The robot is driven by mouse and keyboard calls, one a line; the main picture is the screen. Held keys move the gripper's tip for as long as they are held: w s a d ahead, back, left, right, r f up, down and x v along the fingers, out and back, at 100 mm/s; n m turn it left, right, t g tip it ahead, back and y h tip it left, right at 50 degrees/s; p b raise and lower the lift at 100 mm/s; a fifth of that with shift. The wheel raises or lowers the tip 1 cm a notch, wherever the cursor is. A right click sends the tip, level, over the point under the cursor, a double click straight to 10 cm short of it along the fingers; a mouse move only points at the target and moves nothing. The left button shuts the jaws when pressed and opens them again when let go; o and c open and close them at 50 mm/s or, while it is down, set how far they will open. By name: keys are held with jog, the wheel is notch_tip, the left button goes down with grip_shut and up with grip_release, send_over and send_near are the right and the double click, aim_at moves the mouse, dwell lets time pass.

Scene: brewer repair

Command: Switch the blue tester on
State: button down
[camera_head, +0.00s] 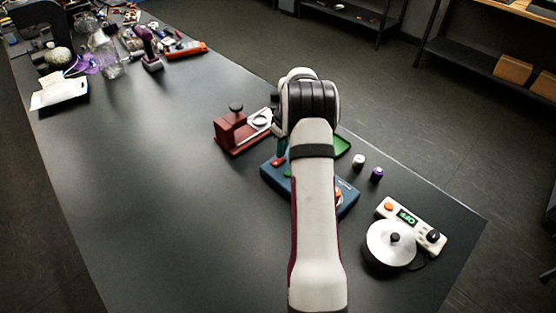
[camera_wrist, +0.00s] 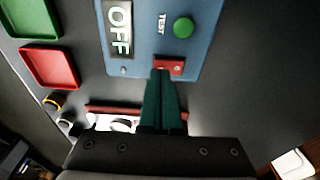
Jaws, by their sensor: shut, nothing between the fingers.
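The blue tester (camera_head: 347,205) lies on the dark table, largely hidden behind my arm in the head view. In the wrist view the tester (camera_wrist: 150,50) shows a display (camera_wrist: 119,28) reading OFF, a round green button (camera_wrist: 183,27) labelled TEST, and a red switch (camera_wrist: 176,67) at its lower edge. My gripper (camera_wrist: 160,73) has dark green fingers, closed together and empty. Their tips are at the red switch and overlap its left part; I cannot tell whether they touch it. In the head view the fingers are mostly hidden by my wrist.
A red stand (camera_head: 232,132) is left of the tester. A green tray (camera_head: 343,146) and a red tray (camera_wrist: 50,65) lie beside it. Two small cylinders, one purple (camera_head: 376,174), and a hotplate panel (camera_head: 408,217) reading OFF are to the right. The table's left middle is clear.

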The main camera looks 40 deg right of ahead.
aim_at(282, 159)
jog(key=shift+f, duration=0.5)
jog(key=shift+r, duration=3.5)
